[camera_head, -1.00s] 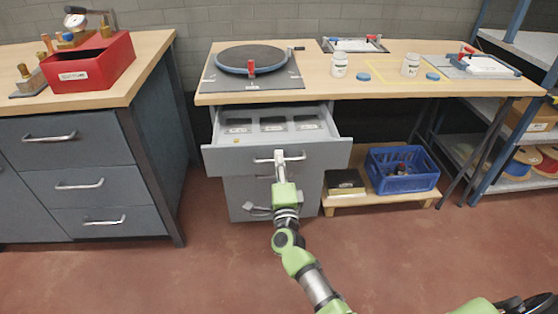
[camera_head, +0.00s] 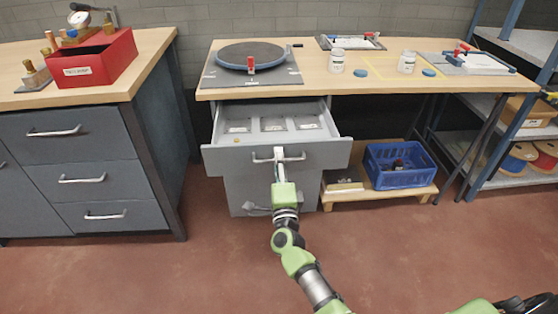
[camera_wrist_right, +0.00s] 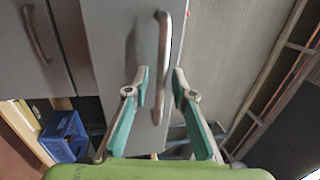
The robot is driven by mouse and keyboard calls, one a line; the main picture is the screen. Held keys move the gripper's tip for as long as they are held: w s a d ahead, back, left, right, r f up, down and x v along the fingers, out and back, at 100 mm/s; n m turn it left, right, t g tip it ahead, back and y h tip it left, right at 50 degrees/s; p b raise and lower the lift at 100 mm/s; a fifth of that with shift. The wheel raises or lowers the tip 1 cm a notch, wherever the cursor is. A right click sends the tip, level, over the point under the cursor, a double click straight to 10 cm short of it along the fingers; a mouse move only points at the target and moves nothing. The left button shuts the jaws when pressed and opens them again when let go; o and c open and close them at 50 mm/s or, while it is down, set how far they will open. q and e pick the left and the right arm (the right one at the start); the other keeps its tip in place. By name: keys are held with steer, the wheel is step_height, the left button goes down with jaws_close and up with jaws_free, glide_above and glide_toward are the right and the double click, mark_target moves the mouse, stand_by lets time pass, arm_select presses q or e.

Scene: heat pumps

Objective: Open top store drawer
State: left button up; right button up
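The top drawer (camera_head: 222,159) of the grey cabinet under the middle workbench is pulled out. Its inside shows several compartments with pale labels and a small yellowish item. My right gripper (camera_head: 279,154) is at the drawer's front, by its metal bar handle (camera_head: 263,160). In the right wrist view the handle (camera_wrist_right: 164,45) passes between the two fingers of my right gripper (camera_wrist_right: 161,76). The fingers stand apart, with a visible gap beside the bar. The lower cabinet front (camera_head: 240,188) is partly hidden by my arm. My left gripper is not in view.
A workbench (camera_head: 320,88) above the drawer carries a round turntable (camera_head: 250,55), jars and clamps. Another drawer cabinet (camera_head: 70,135) stands at the left with a red bin (camera_head: 98,60). A blue crate (camera_head: 400,178) sits on a low wooden platform at the right. The floor in front is clear.

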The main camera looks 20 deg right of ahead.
steer(key=v, duration=1.2)
stand_by(0.3)
